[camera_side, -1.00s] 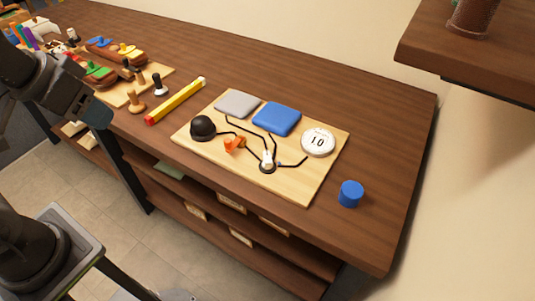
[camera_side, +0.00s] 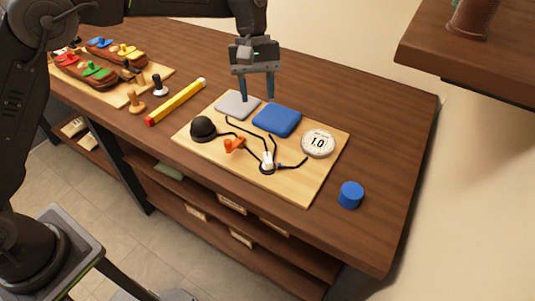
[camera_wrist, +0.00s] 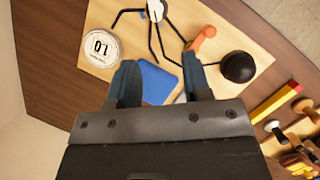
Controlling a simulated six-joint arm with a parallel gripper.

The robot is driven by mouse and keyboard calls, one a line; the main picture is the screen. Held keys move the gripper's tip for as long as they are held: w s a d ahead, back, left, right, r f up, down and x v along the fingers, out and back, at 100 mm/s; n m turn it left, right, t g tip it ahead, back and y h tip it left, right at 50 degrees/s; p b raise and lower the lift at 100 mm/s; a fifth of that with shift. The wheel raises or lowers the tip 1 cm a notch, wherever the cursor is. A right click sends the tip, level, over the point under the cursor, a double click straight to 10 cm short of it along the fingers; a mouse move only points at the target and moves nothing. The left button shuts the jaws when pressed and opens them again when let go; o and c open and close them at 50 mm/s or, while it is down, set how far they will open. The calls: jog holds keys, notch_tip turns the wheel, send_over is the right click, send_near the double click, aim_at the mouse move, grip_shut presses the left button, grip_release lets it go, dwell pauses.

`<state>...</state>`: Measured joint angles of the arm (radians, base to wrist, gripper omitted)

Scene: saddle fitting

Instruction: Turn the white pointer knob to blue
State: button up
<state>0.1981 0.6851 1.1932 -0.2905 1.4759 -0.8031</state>
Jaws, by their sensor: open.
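The white pointer knob (camera_side: 267,161) stands on a dark round base near the front edge of the light wooden board (camera_side: 300,187). It also shows at the top of the wrist view (camera_wrist: 155,10). Black lines fan out from it over the board. A blue square pad (camera_side: 277,119) and a grey pad (camera_side: 238,104) lie at the board's back. A small blue mark (camera_side: 279,166) may be on the line right of the knob. My gripper (camera_side: 257,99) is open and empty, above the back of the board near the two pads, apart from the knob.
The board also carries a black dome (camera_side: 202,128), an orange handle (camera_side: 234,144) and a round white dial reading 1.0 (camera_side: 318,143). A blue cylinder (camera_side: 350,194) stands right of it. A shelf overhangs at upper right.

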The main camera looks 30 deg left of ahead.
aim_at(268, 156)
jog(key=shift+g, duration=0.3)
jog(key=x, duration=0.5)
jog(key=w+x, duration=0.1)
jog(key=x, duration=0.9)
jog(key=shift+w+d+f, duration=0.1)
jog(key=shift+d+f, duration=0.3)
grip_shut()
